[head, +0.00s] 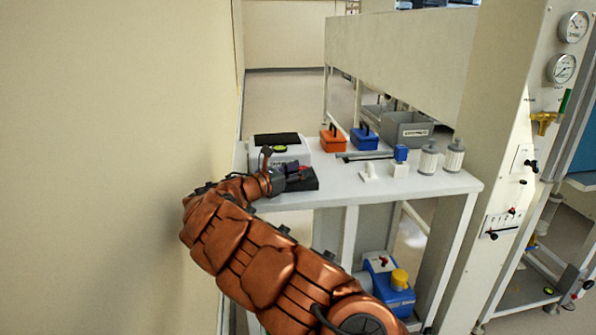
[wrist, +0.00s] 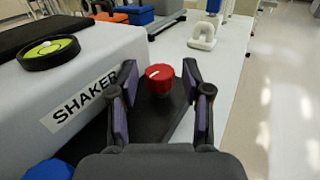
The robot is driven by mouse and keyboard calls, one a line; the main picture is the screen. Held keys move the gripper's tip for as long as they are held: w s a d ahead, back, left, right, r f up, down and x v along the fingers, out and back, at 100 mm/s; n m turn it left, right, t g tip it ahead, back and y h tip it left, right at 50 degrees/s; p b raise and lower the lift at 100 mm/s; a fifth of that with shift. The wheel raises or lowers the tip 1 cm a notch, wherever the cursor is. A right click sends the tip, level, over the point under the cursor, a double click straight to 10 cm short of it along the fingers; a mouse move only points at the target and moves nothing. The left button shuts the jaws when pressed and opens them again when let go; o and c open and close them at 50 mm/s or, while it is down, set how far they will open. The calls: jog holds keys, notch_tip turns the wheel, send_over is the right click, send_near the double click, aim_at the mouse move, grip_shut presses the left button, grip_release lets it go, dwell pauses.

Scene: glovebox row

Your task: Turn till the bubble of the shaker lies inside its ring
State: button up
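The shaker (wrist: 110,62) is a light grey box labelled SHAKER, with a black top plate; it also stands on the bench in the head view (head: 293,156). Its round bubble level (wrist: 48,50) has a yellow-green face in a black rim. The bubble is too small to place surely against its ring. A red knob (wrist: 160,79) with a white mark sits on the black base beside the shaker. My gripper (wrist: 159,68) is open, its fingers on either side of the red knob, with gaps visible. A blue knob (wrist: 48,170) is partly cut off at lower left.
On the white bench (head: 425,187) stand an orange box (head: 332,141), a blue box (head: 364,139), a white hooked piece (wrist: 203,36) and two clear canisters (head: 429,158). A wall (head: 215,90) is close on the left. The right front of the bench is clear.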

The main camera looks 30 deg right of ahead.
jog(key=shift+o, duration=0.3)
jog(key=shift+f+n+t+b, duration=0.15)
jog(key=shift+n+t+b, duration=0.25)
jog(key=shift+b, duration=0.6)
jog(key=n+t+b, duration=0.1)
jog(key=b, duration=0.1)
jog(key=t+y+b, duration=0.1)
jog(key=b, duration=0.2)
jog(key=n+t+b, duration=0.1)
jog(key=t+b, duration=0.1)
jog(key=shift+s+f+n+y, duration=0.1)
jog(key=shift+s+n+y, duration=0.2)
jog(key=t+b, duration=0.1)
jog(key=b, duration=0.2)
jog(key=shift+s+d+n+y, duration=0.15)
jog(key=shift+n+y, duration=0.15)
jog(key=shift+n, duration=0.1)
jog(key=n+t+y+b, duration=0.1)
jog(key=t+b, duration=0.1)
jog(key=b, duration=0.1)
jog(key=shift+b, duration=0.4)
jog(key=b, duration=0.1)
jog(key=n+t+y+b, duration=0.1)
jog(key=b, duration=0.1)
jog(key=shift+s+d+n+t+b, duration=0.15)
jog(key=shift+n+t+b, duration=0.15)
